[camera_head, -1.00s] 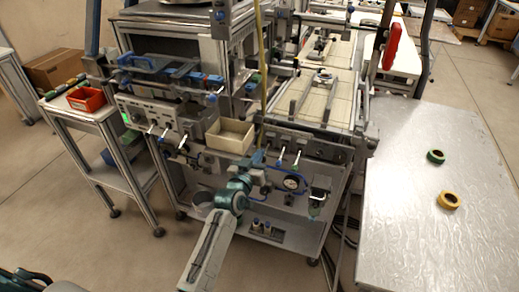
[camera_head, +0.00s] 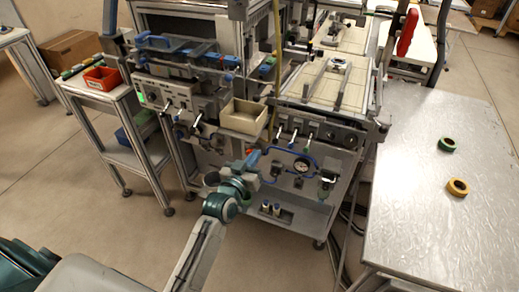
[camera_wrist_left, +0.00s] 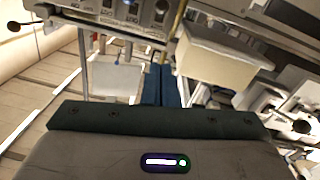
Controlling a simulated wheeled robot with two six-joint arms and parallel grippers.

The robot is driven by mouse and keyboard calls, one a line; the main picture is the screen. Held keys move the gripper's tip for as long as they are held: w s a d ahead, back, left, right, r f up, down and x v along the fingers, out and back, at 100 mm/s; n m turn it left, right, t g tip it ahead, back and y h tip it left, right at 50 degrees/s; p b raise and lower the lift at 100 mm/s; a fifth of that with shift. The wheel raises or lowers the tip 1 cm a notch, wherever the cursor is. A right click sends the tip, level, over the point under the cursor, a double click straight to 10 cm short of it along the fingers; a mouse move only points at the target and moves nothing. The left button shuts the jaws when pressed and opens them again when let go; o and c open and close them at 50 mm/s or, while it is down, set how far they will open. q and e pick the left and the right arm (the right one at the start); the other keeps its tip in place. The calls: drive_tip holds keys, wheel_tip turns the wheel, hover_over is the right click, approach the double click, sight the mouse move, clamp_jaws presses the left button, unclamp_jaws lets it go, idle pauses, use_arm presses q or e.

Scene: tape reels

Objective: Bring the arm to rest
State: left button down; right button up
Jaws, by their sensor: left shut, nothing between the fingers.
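My left arm comes in from the bottom of the head view and reaches toward the machine's front. My left gripper (camera_head: 252,158) is shut and empty, a little below and beside the cream bin (camera_head: 244,117). In the left wrist view the shut blue fingers (camera_wrist_left: 162,86) point ahead, and the cream bin (camera_wrist_left: 222,57) is just to their right, apart from them. The green tape reel (camera_head: 446,145) and the yellow tape reel (camera_head: 457,187) lie flat on the grey table (camera_head: 420,215) at the right. My right gripper is not in view.
The machine (camera_head: 310,140), with knobs, a gauge and a lower shelf, stands close before the left gripper. A side stand with a red bin (camera_head: 102,78) is at the left. Most of the grey table is bare. Open floor lies at the front left.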

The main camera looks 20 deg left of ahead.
use_arm(q)
drive_tip(key=shift+s, duration=0.35)
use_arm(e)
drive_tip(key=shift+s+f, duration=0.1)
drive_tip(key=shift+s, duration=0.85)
